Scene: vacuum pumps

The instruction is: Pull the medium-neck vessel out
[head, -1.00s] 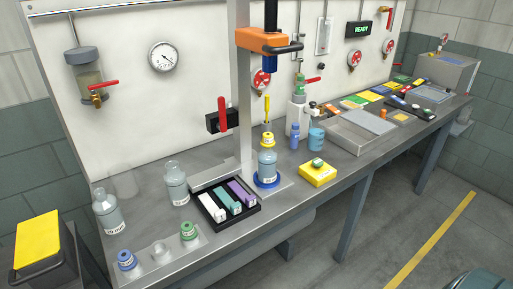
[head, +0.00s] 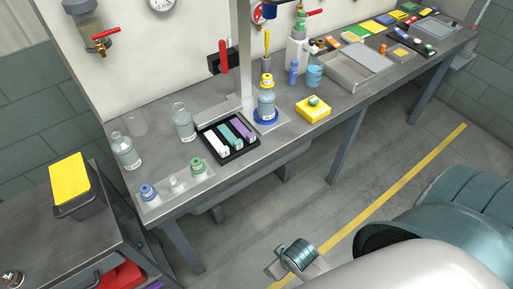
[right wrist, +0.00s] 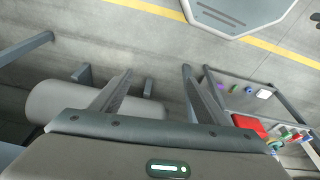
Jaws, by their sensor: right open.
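A clear vessel with a yellow collar (head: 266,104) stands upright in a blue ring (head: 266,117) at the base of the press column. Two other clear vessels stand at the left: one near the left end (head: 125,152) and one nearer the black tray (head: 183,124). I cannot tell for certain which one is the medium-neck vessel. My right arm enters the head view at the lower right, away from the bench. My right gripper shows in the right wrist view (right wrist: 152,98), open and empty, its two fingers apart over the floor. My left gripper is not in view.
A clear plate (head: 175,186) holds blue, clear and green-topped pieces at the bench's front left. A black tray (head: 229,157) with white, teal and purple blocks lies before the column. A yellow block (head: 312,109) sits right. A yellow-topped bin (head: 70,185) stands left. The floor in front is open.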

